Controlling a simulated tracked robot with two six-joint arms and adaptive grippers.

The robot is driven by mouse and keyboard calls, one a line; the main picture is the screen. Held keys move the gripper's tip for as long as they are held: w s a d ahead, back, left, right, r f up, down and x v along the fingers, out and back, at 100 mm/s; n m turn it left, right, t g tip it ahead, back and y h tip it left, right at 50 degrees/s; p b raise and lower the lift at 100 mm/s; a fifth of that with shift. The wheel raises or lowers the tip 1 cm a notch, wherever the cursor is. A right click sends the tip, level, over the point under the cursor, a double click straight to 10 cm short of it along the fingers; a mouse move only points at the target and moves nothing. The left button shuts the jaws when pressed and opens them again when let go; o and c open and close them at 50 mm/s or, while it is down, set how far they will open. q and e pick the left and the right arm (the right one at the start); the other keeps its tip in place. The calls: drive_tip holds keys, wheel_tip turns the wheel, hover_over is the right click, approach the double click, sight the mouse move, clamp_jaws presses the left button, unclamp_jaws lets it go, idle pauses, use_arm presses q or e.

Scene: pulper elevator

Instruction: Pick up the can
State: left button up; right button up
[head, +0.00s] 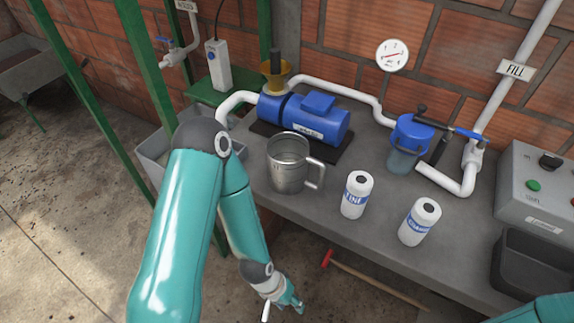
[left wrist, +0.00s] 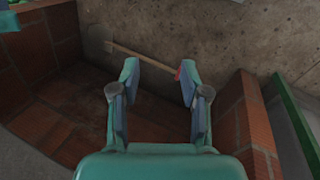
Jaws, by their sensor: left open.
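A grey metal can (head: 287,168) with a side handle stands upright on the bench, left of two white bottles. Its open top faces up. My left gripper (head: 293,304) hangs low in front of the bench, below the can and apart from it. In the left wrist view my left gripper (left wrist: 160,72) has its two fingers spread with nothing between them, and the can is not in that view. My right gripper is not in view.
Two white bottles (head: 357,194) (head: 420,222) stand right of the can. A blue pump (head: 310,118) is behind it. A blue-lidded strainer (head: 408,145), white pipes and a grey control box (head: 538,190) are farther right. A red-headed, wooden-handled tool (head: 375,280) lies below the bench.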

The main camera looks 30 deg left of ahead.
sight(321, 177)
use_arm(q)
drive_tip(key=shift+w+d, duration=0.15)
